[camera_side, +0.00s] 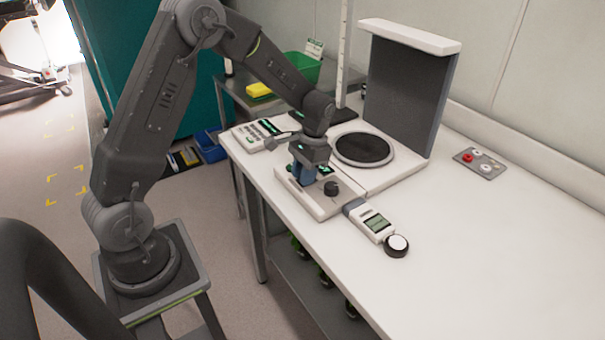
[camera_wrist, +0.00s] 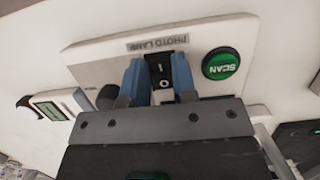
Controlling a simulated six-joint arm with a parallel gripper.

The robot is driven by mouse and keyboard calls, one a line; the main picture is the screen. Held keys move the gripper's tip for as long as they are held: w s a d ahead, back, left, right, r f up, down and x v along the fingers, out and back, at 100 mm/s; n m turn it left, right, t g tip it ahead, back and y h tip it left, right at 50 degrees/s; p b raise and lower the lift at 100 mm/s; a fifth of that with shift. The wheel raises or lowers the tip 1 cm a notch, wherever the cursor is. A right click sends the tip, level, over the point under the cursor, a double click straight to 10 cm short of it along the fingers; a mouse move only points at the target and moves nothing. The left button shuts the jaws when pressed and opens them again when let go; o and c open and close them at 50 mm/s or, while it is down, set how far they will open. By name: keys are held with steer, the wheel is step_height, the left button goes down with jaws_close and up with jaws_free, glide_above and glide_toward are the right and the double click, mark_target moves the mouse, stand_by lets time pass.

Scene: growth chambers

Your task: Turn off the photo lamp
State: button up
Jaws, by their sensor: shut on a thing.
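The photo lamp switch (camera_wrist: 160,75) is a black rocker with white I and O marks, under an upside-down PHOTO LAMP label (camera_wrist: 157,43) in the wrist view. It is set in a pale control box (camera_side: 318,205), which also carries a green SCAN button (camera_wrist: 221,63) and a dark knob (camera_side: 331,188). My gripper (camera_side: 304,174) points down over the box. Its blue fingers (camera_wrist: 160,80) stand on both sides of the rocker and are shut on it. In the side view the gripper hides the switch. I cannot tell which way the rocker is tipped.
A handheld meter (camera_side: 374,222) with a round sensor (camera_side: 397,245) lies beside the box. Behind are a round dark plate (camera_side: 363,149) and an upright panel (camera_side: 404,90). A keypad device (camera_side: 260,134) stands left.

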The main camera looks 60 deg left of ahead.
stand_by(0.3)
steer(key=o, duration=0.9)
steer(key=shift+v, duration=6.95)
steer(key=shift+w, duration=0.1)
